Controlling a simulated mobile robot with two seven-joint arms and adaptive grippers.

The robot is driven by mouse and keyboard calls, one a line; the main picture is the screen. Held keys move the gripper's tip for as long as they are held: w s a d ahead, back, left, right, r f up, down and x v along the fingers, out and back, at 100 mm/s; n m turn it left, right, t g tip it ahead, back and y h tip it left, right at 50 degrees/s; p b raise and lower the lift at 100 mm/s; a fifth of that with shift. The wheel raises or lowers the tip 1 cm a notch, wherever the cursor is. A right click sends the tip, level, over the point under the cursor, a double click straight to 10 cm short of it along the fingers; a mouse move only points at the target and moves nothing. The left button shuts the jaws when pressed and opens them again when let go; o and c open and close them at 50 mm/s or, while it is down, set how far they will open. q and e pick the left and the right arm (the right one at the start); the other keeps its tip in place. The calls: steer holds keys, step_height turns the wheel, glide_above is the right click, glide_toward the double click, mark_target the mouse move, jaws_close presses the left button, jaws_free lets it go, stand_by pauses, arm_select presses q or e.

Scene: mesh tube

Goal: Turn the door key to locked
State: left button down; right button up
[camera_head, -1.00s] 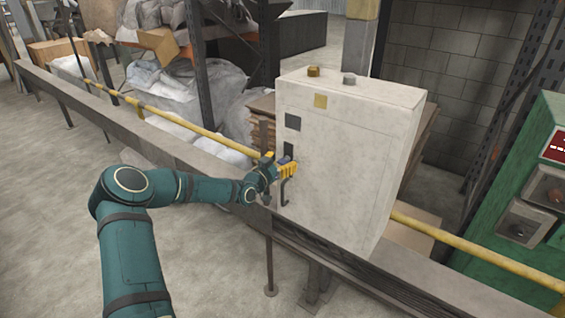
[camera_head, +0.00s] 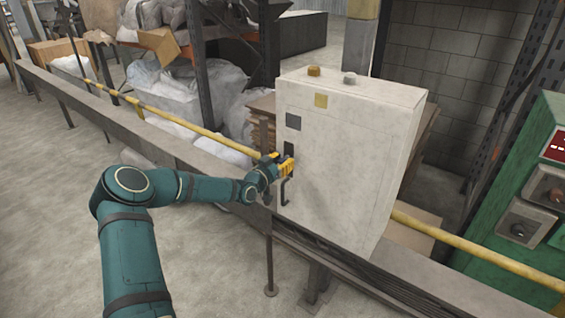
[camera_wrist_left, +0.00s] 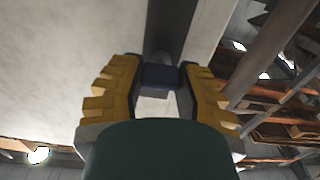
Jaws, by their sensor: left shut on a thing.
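The white cabinet (camera_head: 335,190) stands upright at the centre of the head view. A dark lock plate (camera_head: 289,149) is on its front near the left edge, partly hidden by my left gripper (camera_head: 287,167). In the left wrist view, the yellow fingers of my left gripper (camera_wrist_left: 159,85) are shut on the dark blue key (camera_wrist_left: 160,76). The key is against the cabinet face, and its shaft and tip are hidden. The exact angle of the key is hard to tell. My right gripper is not in view.
A dark door handle (camera_head: 285,190) is just below the gripper. A yellow rail (camera_head: 180,121) runs behind the cabinet along a low beam (camera_head: 110,110). A green machine (camera_head: 510,230) stands at the right. The floor at the left is clear.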

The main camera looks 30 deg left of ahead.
arm_select(q)
steer(key=n+b, duration=0.2)
steer(key=n, duration=0.1)
steer(key=n+b, duration=0.2)
steer(key=n, duration=0.3)
steer(key=shift+a, duration=0.15)
steer(key=n+b, duration=0.1)
steer(key=n, duration=0.4)
steer(key=shift+f, duration=0.1)
steer(key=n+b, duration=0.1)
steer(key=n, duration=0.3)
steer(key=shift+b, duration=0.4)
steer(key=shift+w+n, duration=0.1)
steer(key=shift+n, duration=0.3)
steer(key=c, duration=0.6)
jaws_free()
steer(key=shift+f, duration=0.1)
